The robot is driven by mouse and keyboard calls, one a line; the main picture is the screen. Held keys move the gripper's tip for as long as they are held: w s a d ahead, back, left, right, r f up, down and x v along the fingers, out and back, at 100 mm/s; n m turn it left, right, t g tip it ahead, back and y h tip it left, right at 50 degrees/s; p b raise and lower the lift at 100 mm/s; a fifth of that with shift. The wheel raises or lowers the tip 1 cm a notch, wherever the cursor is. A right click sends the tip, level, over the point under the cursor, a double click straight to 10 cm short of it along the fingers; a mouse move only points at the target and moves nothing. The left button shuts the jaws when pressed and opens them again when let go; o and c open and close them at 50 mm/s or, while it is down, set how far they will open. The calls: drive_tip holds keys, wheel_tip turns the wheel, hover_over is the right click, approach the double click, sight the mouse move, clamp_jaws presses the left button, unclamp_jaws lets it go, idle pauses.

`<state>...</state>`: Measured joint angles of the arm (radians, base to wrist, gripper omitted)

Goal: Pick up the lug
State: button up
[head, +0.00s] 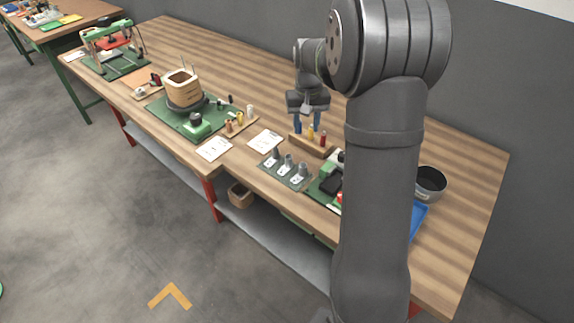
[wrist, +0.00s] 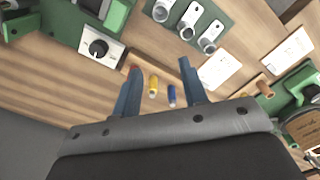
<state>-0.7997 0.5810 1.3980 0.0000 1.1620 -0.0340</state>
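Small coloured pieces that look like lugs stand in a wooden block (head: 312,147) on the bench: a yellow one (head: 311,132) and a red one (head: 322,138) show in the head view. In the wrist view the yellow piece (wrist: 153,86) and a blue piece (wrist: 172,95) lie between my fingers as seen, with a red tip beside the left finger. Which one is the task's lug I cannot tell. My gripper (head: 311,126) is open, pointing down above the block; its two blue-grey fingers also show apart in the wrist view (wrist: 160,67). I see nothing held.
A green plate (head: 270,174) with several grey cylinders stands in front of the block. White cards (head: 265,141) lie to its left. A coil on a green base (head: 165,118) stands farther left. A dark pot (head: 430,182) and blue tray (head: 418,218) are at right. The bench behind is clear.

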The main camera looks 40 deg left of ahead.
drive_tip(key=s+a+r+n, duration=0.3)
drive_tip(key=s+r+n, duration=0.1)
hover_over(290, 158)
drive_tip(key=s, duration=0.1)
drive_tip(key=f, duration=0.8)
drive_tip(key=d+f, duration=0.1)
drive_tip(key=f, duration=0.3)
drive_tip(key=shift+s, duration=0.2)
drive_tip(key=shift+w+a+f, duration=0.1)
drive_tip(key=shift+w+f, duration=0.05)
drive_tip(key=shift+f, duration=0.75)
drive_tip(key=shift+w+a+f, duration=0.1)
drive_tip(key=shift+w+f, duration=0.05)
drive_tip(key=shift+f, duration=0.8)
drive_tip(key=shift+w+a+f, duration=0.1)
drive_tip(key=shift+w+f, duration=0.05)
drive_tip(key=shift+f, duration=0.75)
clamp_jaws()
